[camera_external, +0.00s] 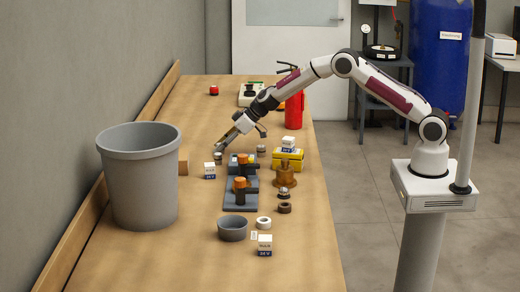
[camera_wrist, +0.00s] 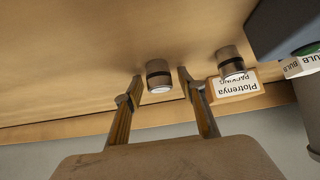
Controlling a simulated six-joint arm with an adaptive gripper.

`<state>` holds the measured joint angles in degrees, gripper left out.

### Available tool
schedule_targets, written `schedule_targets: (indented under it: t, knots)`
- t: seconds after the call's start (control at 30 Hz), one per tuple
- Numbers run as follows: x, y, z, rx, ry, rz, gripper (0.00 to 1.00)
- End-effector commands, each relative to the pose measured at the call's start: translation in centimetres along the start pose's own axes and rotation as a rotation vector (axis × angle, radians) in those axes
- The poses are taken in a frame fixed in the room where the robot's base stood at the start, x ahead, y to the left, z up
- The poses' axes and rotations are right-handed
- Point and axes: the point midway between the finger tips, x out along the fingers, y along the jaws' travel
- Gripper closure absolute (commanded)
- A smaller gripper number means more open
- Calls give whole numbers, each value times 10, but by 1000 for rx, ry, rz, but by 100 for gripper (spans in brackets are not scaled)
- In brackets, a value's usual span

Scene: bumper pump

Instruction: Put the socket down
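A small metal cylinder with a dark band, which looks like the socket (camera_wrist: 159,76), stands upright between my fingertips in the wrist view. Narrow gaps show between it and both fingers, and it appears to rest on the table. My gripper (camera_wrist: 160,77) is open around it. In the external view my gripper (camera_external: 221,146) tilts down to the left part of the table, with a small cylinder (camera_external: 218,158) just below its tips. A second similar cylinder (camera_wrist: 230,62) stands to the right in the wrist view, outside the fingers.
A white-labelled box (camera_external: 209,171) and a large grey bin (camera_external: 140,180) are near my gripper. Dark blocks with orange-topped parts (camera_external: 240,184), a yellow box (camera_external: 288,158) and a brass part (camera_external: 285,176) stand to the right. A wooden ledge (camera_external: 120,140) edges the table's left side.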

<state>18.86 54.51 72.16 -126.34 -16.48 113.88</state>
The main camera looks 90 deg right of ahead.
Motion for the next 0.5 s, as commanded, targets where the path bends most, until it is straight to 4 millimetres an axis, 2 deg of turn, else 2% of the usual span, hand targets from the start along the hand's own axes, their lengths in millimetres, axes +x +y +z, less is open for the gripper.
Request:
schedule_targets:
  t: [0.3,0.5]
  knots:
    - [-3,0,-3,-1,1,0,60]
    - [-14,0,-3,0,1,1,60]
